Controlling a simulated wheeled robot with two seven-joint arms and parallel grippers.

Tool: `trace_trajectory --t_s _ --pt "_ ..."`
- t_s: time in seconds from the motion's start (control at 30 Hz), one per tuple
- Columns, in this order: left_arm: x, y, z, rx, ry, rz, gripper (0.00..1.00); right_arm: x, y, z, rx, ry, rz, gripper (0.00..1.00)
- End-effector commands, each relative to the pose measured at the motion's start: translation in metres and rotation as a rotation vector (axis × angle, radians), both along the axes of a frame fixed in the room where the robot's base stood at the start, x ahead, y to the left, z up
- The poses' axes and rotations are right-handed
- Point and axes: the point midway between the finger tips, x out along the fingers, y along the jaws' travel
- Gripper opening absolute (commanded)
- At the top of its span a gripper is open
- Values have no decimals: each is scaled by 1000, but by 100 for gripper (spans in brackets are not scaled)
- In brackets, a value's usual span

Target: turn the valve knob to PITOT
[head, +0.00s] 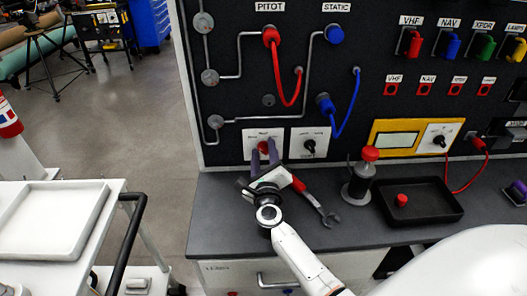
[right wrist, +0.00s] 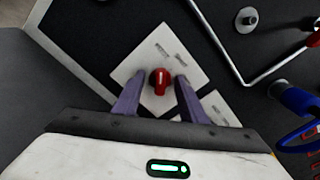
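The red valve knob (head: 263,146) sits on a white plate (head: 251,138) low on the black panel. In the right wrist view the knob (right wrist: 160,80) shows a pale pointer mark running roughly up the picture; the plate's small lettering is too small to read. My right gripper (head: 264,156) is open, with its purple fingers on either side of the knob. In the right wrist view a gap shows between each finger and the knob. A PITOT label (head: 270,6) is at the top of the panel above a red connector (head: 271,36). My left gripper is not in view.
A second white plate with a black knob (head: 310,146) is right beside. A red-capped bottle (head: 362,176) and black tray (head: 420,205) stand to the right. Red and blue hoses hang above.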

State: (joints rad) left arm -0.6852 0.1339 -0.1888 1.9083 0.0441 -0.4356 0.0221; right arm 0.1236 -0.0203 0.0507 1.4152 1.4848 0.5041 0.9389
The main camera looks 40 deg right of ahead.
Motion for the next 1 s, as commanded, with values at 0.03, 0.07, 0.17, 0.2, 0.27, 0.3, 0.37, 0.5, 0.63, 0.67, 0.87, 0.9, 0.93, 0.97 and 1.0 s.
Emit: trace_trajectory --t_s 0.03,0.07,0.17,0.2,0.27,0.3,0.37,0.5,0.63,0.67,0.87,0.9,0.93,0.97,1.0 --pt "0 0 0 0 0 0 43 0 0 0 0 0 0 40" --pt "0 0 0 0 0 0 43 0 0 0 1 -1 0 40" --pt "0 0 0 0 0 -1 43 0 0 0 1 -1 0 40" --pt "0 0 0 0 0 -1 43 0 0 0 1 -1 0 40" --pt "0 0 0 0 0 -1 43 0 0 0 1 -1 0 40" --pt "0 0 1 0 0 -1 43 -1 0 0 1 -1 0 40" --pt "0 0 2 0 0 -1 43 -3 2 0 1 0 1 40" --pt "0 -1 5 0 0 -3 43 -13 8 0 2 1 0 40" --pt "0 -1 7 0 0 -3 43 -22 13 1 2 0 0 40" --pt "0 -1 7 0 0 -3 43 -24 15 0 2 1 0 40" --pt "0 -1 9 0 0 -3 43 -37 22 0 2 1 0 40" --pt "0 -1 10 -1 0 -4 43 -39 24 0 1 0 1 40" --pt "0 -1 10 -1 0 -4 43 -40 25 1 1 -1 0 40" --pt "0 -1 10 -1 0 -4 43 -41 25 0 1 -1 0 40" --pt "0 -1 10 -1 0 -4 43 -42 26 0 1 -1 0 40"
